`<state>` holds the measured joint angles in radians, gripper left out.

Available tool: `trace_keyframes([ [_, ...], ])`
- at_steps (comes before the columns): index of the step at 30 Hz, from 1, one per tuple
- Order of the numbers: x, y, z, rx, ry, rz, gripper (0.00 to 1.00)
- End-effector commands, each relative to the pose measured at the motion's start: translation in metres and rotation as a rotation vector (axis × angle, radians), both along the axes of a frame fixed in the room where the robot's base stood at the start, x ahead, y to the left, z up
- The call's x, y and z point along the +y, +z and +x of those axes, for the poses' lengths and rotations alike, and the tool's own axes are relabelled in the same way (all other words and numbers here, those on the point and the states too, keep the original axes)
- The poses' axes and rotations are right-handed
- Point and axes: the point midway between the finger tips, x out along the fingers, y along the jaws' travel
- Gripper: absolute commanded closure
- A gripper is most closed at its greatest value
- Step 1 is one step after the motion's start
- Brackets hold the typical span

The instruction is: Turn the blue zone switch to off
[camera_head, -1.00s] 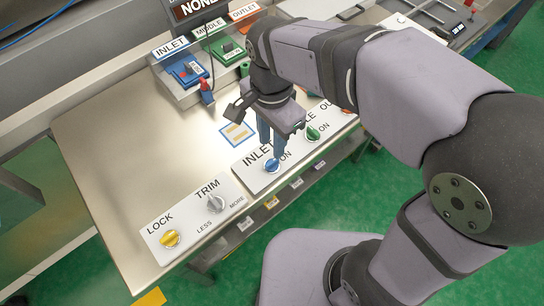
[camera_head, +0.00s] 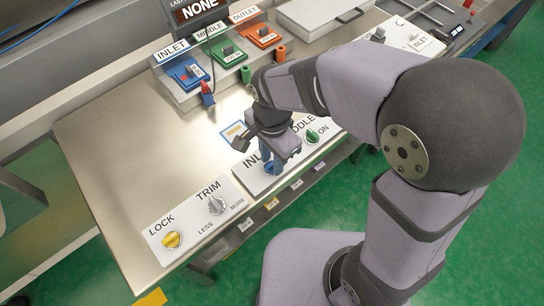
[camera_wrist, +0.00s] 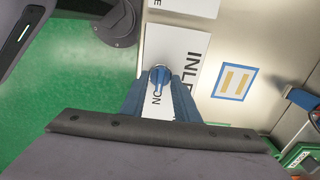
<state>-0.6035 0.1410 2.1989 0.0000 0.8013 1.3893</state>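The blue INLET knob (camera_wrist: 160,76) sits on a white label panel with the word ON beside it, in the wrist view. My gripper (camera_wrist: 161,82) is down over it, with one blue finger on each side of the knob. Whether the fingers touch the knob I cannot tell. In the head view my gripper (camera_head: 268,164) hides nearly all of this knob and the ON mark. The green MIDDLE knob (camera_head: 312,135) is just to the right on the same panel, with its own ON mark.
A yellow LOCK knob (camera_head: 172,239) and a grey TRIM knob (camera_head: 216,204) are at the left front. Blue (camera_head: 186,73), green (camera_head: 228,54) and orange (camera_head: 264,35) switch boxes stand at the back. The metal table (camera_head: 130,140) is clear at left.

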Motion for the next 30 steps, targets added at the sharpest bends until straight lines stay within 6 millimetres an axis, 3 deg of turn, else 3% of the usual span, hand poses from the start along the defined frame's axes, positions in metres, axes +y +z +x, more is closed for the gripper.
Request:
trace_keyframes([
  [4, -0.0001, -0.0001, -0.0001, 0.0, 0.0, 0.0, 0.72],
  [8, -0.0001, 0.0, -0.0001, 0.0, 0.0, 0.0, 1.0],
  [20, -0.0001, 0.0006, -0.0001, 0.001, 0.032, -0.001, 1.0],
  [30, 0.0001, 0.0013, 0.0, 0.001, 0.226, -0.001, 1.0],
])
